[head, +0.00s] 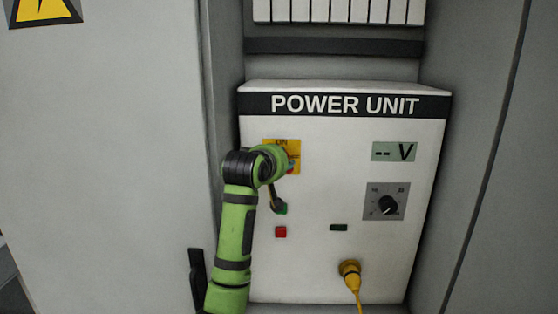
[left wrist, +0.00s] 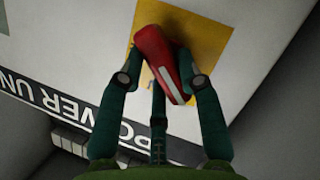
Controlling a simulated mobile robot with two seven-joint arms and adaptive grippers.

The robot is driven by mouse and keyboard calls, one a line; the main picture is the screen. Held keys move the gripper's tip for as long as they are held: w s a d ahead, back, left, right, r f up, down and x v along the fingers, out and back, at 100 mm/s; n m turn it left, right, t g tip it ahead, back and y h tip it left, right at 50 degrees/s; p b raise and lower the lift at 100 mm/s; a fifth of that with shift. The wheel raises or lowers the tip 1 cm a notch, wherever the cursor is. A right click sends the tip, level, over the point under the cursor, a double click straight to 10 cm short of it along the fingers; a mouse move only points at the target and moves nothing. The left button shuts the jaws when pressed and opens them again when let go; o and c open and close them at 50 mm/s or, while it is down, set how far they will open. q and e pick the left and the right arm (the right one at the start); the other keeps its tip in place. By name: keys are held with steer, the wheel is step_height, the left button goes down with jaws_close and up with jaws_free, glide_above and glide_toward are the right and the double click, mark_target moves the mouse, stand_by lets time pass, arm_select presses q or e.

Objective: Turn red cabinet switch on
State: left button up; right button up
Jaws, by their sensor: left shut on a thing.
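The red cabinet switch (left wrist: 158,50) is a red handle with a white stripe, mounted on a yellow plate (left wrist: 209,38). In the left wrist view my left gripper (left wrist: 163,82) has its dark green fingers around the handle and is shut on it. In the head view the yellow plate (head: 294,149) is at the upper left of the white POWER UNIT box (head: 340,190). My green left arm covers most of the switch there, and an "ON" mark shows at the plate's top. My right gripper is in neither view.
The box also bears a display (head: 394,151) reading "-- V", a black knob (head: 387,205), a red button (head: 281,232) and a dark green element (head: 339,228). A yellow plug (head: 350,269) with a cable is low on the box. Grey cabinet walls flank it.

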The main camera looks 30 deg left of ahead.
arm_select(q)
steer(key=shift+w+d+f+m+g+y, duration=0.2)
steer(key=shift+m+g+y, duration=0.25)
steer(key=shift+m, duration=0.5)
steer(key=shift+s+d+f+m+g+y, duration=0.1)
steer(key=shift+f+m+g+y, duration=0.35)
steer(key=shift+m, duration=0.45)
steer(key=shift+w+d+f+m+g+y, duration=0.1)
steer(key=shift+m+g+y, duration=0.3)
steer(key=shift+m, duration=0.85)
steer(key=o, duration=1.1)
steer(key=shift+a+r, duration=0.1)
steer(key=shift+r, duration=0.15)
